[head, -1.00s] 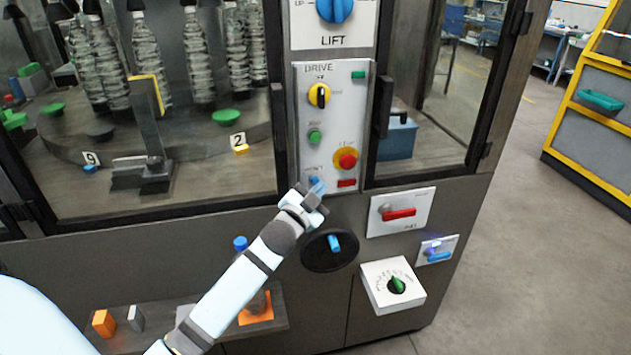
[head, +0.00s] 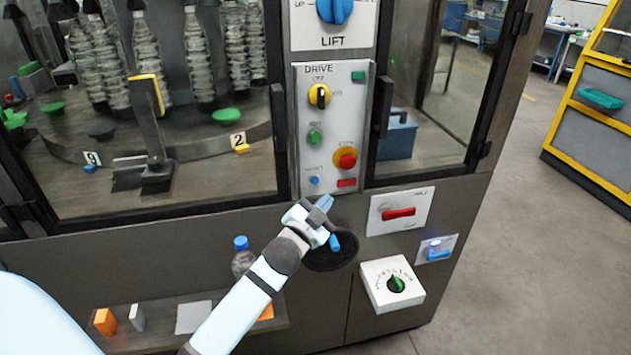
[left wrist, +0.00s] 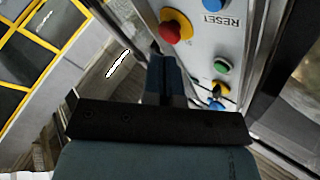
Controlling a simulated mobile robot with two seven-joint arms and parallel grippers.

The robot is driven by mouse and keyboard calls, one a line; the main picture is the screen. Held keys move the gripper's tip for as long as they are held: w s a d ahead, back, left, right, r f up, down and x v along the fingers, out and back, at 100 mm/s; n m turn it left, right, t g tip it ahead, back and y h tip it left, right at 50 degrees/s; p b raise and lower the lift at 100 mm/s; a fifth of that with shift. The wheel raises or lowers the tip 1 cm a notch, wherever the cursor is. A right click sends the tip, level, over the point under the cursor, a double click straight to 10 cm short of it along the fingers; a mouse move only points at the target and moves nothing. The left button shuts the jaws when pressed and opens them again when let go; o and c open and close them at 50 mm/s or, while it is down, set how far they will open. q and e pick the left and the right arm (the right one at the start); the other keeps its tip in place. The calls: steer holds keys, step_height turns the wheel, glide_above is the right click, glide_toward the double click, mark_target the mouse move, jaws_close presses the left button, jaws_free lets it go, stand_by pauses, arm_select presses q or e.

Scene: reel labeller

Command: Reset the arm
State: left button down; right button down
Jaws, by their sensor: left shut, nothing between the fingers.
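My left gripper (head: 326,203) is shut and empty. It hangs in front of the cabinet just below the DRIVE panel (head: 301,160), apart from its buttons and partly in front of the black handwheel (head: 328,258). The small blue reset button (head: 314,180) is uncovered, just above and left of the fingertips. In the left wrist view the closed dark fingers (left wrist: 165,80) point toward the panel, beside the red stop button (left wrist: 175,25). The blue button (left wrist: 213,4) there is cut by the top edge, near the RESET lettering. My right gripper is not in view.
The panel also has a yellow-black selector (head: 319,95), a green button (head: 315,136) and a red stop button (head: 345,158). A red handle (head: 399,213) and a white dial box (head: 378,297) jut out at right. A low shelf (head: 150,338) holds a bottle (head: 242,262). Floor at right is clear.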

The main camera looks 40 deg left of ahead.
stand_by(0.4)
arm_select(q)
steer(key=s+d+f+n+g+h+p, duration=0.1)
steer(key=s+d+f+g+p, duration=0.2)
steer(key=s+d+f, duration=0.2)
steer(key=s+d+f+n+g+h+p, duration=0.1)
steer(key=s+d+f, duration=0.4)
steer(key=s, duration=0.7)
steer(key=s+d+f+n+g+h+p, duration=0.1)
steer(key=s+d+f+g+p, duration=0.3)
steer(key=s, duration=0.4)
step_height(320, 180, down, 3)
steer(key=shift+s+d+r+n+g+h+p, duration=0.2)
steer(key=shift+d+n+g+h+p, duration=0.1)
steer(key=shift+d+h+p, duration=0.6)
steer(key=shift+a, duration=0.15)
